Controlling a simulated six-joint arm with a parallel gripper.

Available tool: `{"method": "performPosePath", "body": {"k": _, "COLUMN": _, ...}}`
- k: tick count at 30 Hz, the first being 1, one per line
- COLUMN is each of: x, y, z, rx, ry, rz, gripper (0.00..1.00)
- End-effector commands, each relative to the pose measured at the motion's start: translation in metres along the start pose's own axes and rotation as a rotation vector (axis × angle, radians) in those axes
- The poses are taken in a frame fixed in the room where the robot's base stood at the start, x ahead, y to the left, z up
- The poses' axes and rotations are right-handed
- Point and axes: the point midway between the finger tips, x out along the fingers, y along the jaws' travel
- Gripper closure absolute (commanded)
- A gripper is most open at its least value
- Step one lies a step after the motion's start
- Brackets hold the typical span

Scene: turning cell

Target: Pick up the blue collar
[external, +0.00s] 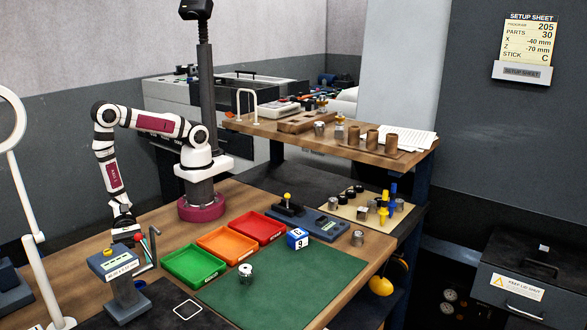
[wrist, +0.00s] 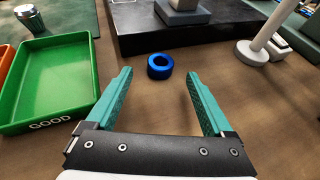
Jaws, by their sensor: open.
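The blue collar (wrist: 160,72) is a short ring lying flat on the wooden bench in the wrist view. My gripper (wrist: 159,76) is open, its two teal fingers spread wide with nothing between them. The collar lines up with the middle of the gap, at about the level of the fingertips in the picture; neither finger touches it. In the external view my gripper (external: 124,224) hangs low at the left of the bench, partly hidden behind a grey stand.
The green tray marked GOOD (wrist: 50,121) stands close left of my fingers. A black mat (wrist: 125,38) with a grey block lies beyond the collar. A white lamp base (wrist: 259,53) is at upper right. Orange (external: 227,243) and red (external: 258,228) trays stand farther off.

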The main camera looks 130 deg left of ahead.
Motion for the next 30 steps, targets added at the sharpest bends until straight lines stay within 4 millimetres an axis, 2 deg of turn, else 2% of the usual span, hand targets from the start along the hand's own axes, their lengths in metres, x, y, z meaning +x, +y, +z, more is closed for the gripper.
{"method": "performPosePath", "body": {"k": 7, "x": 0.046, "y": -0.001, "z": 0.001, "rx": -0.001, "ry": 0.000, "rz": 0.004, "gripper": 0.14}}
{"method": "performPosePath", "body": {"k": 15, "x": 0.052, "y": -0.001, "z": 0.001, "rx": 0.000, "ry": 0.000, "rz": 0.002, "gripper": 0.14}}
{"method": "performPosePath", "body": {"k": 27, "x": 0.052, "y": -0.001, "z": 0.002, "rx": -0.001, "ry": 0.000, "rz": 0.002, "gripper": 0.86}}
{"method": "performPosePath", "body": {"k": 30, "x": 0.052, "y": -0.001, "z": 0.002, "rx": -0.001, "ry": 0.000, "rz": 0.002, "gripper": 1.00}}
